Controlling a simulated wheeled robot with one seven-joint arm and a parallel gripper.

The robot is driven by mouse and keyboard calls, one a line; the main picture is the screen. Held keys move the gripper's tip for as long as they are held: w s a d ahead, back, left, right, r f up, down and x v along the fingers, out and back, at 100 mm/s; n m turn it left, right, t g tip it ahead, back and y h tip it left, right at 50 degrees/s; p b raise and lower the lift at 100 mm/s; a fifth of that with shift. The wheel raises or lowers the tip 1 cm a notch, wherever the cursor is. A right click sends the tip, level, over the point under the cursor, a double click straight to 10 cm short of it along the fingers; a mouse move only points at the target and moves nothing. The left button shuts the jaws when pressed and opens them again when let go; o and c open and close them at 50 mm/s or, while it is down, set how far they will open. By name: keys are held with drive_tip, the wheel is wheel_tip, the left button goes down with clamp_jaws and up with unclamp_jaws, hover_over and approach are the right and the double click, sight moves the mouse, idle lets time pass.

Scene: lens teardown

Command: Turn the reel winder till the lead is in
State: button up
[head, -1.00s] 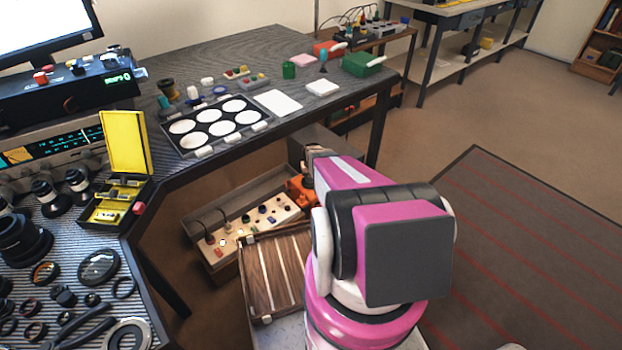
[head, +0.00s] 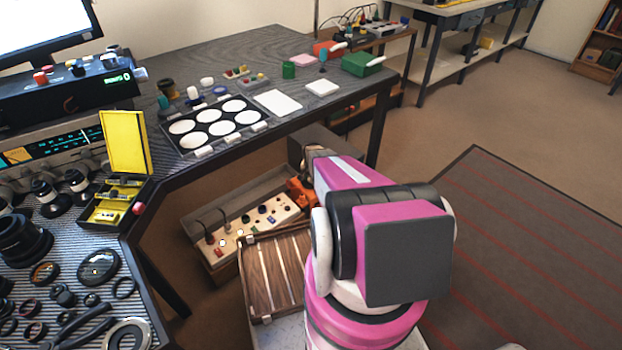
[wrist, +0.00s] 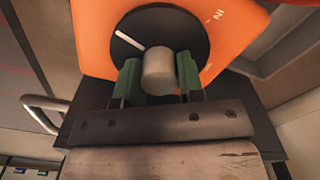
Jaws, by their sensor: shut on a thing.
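The orange reel housing (wrist: 95,38) fills the top of the wrist view, with the letters "IN" printed at its upper right. On it is a black round dial (wrist: 195,28) with a white pointer line (wrist: 129,40) at its upper left. A grey cylindrical knob (wrist: 158,72) stands out from the dial. My gripper (wrist: 160,80) has its two green fingers on either side of the knob and is shut on it. In the head view the orange reel (head: 300,193) shows only partly, behind my arm. No lead can be made out.
Open floor and a striped rug (head: 530,250) lie to the right.

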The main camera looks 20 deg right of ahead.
drive_tip(key=o, duration=0.9)
wheel_tip(320, 180, up, 11)
drive_tip(key=shift+f, duration=0.1)
idle(0.5)
